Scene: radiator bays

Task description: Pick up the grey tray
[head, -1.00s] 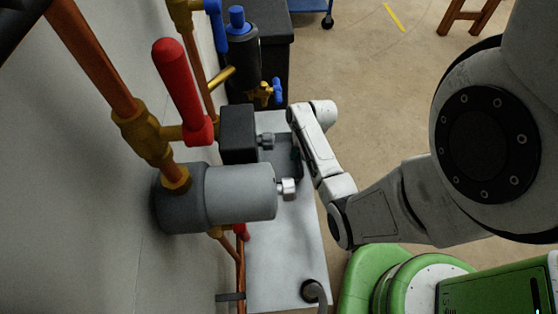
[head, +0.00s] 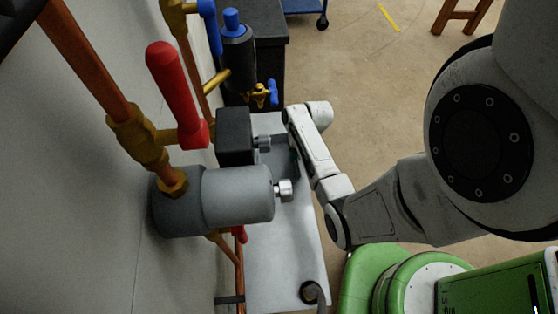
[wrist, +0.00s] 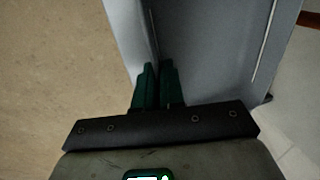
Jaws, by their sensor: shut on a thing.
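The grey tray (wrist: 215,50) fills the upper middle and right of the wrist view. In the head view a part of it (head: 286,160) shows between the grey cylinder and my arm; the cylinder and black box hide the rest. My gripper (wrist: 158,72) has dark green fingers closed on the tray's wall, one finger on each side. In the head view my fingers are hidden behind my own wrist. I cannot tell how high the tray is above the white surface.
A grey cylinder (head: 238,193) and a black box (head: 234,136) stick out from the pipes over the white surface (head: 280,262). A red-handled valve (head: 176,90) is on the left. A hose end (head: 310,292) stands near the front. Open floor (head: 375,95) lies to the right.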

